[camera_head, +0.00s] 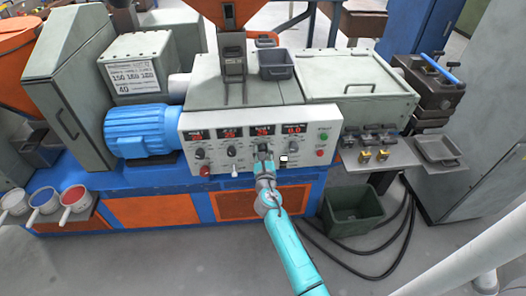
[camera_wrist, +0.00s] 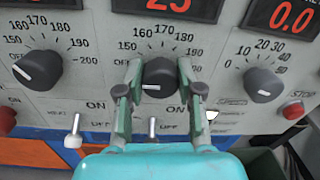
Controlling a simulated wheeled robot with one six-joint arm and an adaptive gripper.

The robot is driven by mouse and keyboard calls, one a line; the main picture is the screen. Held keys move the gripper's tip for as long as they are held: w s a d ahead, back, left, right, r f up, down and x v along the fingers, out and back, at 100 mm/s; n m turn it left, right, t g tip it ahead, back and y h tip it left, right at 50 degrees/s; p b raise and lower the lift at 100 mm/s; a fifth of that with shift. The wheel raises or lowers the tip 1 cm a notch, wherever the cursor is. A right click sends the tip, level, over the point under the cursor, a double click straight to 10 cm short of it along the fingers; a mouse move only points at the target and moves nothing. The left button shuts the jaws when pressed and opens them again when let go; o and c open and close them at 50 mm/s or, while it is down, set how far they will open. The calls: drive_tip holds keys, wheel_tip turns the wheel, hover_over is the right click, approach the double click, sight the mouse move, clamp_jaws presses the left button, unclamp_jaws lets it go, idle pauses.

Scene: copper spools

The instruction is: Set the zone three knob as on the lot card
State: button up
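The zone three knob (camera_wrist: 160,76) is dark and round, third in the row on the control panel. Its white pointer mark faces lower left, near OFF. In the head view my gripper (camera_head: 264,152) is at the panel and covers the knob. The lot card (camera_head: 133,77) is a white sheet on the grey cabinet at upper left, with rows of figures, among them 150, 160 and 40; the third figure is blurred.
A similar knob (camera_wrist: 37,69) is on the left and the speed knob (camera_wrist: 263,84) on the right. Toggle switches (camera_wrist: 153,128) stand below, with a red button (camera_wrist: 293,109) at right. Red displays (camera_head: 263,131) line the panel's top. A green bin (camera_head: 352,210) stands below right.

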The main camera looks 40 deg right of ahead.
drive_tip(key=shift+c, duration=0.5)
drive_tip(key=shift+m, duration=0.3)
drive_tip(key=m, duration=1.1)
drive_tip(key=shift+d+m+y, duration=0.1)
drive_tip(key=shift+m+y, duration=0.2)
drive_tip(key=m, duration=0.5)
drive_tip(key=shift+s, duration=0.1)
drive_tip(key=m, duration=0.6)
drive_tip(key=shift+f, duration=0.1)
